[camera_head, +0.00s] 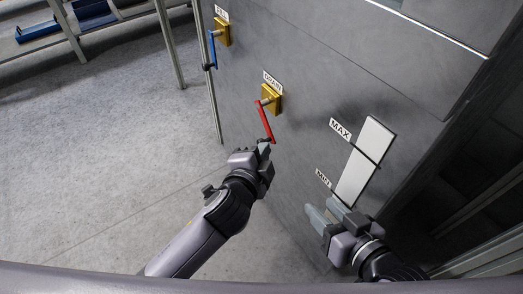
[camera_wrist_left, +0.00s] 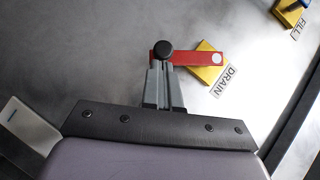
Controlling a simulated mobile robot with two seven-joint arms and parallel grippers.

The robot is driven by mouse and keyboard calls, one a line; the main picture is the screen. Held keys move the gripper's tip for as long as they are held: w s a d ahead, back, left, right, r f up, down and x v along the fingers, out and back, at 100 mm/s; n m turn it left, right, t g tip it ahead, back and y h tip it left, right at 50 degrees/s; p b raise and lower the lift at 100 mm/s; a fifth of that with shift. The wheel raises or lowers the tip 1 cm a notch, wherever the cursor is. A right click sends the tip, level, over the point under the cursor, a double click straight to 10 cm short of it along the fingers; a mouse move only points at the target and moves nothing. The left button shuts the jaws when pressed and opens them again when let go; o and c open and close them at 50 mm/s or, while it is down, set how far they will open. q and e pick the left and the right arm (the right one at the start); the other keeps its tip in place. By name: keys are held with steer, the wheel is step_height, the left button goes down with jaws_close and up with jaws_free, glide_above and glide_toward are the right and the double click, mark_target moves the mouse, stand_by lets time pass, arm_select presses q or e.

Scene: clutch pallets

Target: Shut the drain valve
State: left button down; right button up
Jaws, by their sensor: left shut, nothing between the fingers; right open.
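The drain valve has a yellow body (camera_head: 271,97) on the grey panel, under a DRAIN label. Its red lever (camera_head: 265,122) hangs down from the body, slanting slightly right. In the left wrist view the red lever (camera_wrist_left: 190,57) lies across the yellow body (camera_wrist_left: 211,75), with a black knob (camera_wrist_left: 164,49) at its free end. My left gripper (camera_head: 265,147) is shut and empty, its tips at the knob end of the lever. In the left wrist view its fingertips (camera_wrist_left: 163,66) overlap the knob; contact is unclear. My right gripper (camera_head: 321,213) is open and empty, low before the panel.
A fill valve with a blue lever (camera_head: 212,50) is mounted farther up and left on the panel. A white level gauge (camera_head: 363,160) with MAX and MIN labels is to the right. Shelving stands at the far left; the floor (camera_head: 110,130) between is clear.

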arm_select(q)
steer(key=shift+w+a+f, duration=0.15)
steer(key=shift+w+f, duration=0.05)
steer(key=shift+f, duration=0.2)
steer(key=shift+m+t, duration=0.4)
steer(key=w+a+f, duration=0.1)
steer(key=w+f, duration=0.1)
steer(key=w+a+f, duration=0.1)
steer(key=shift+w+a+f, duration=0.3)
steer(key=shift+w+f, duration=0.05)
steer(key=shift+w, duration=0.05)
stand_by(0.6)
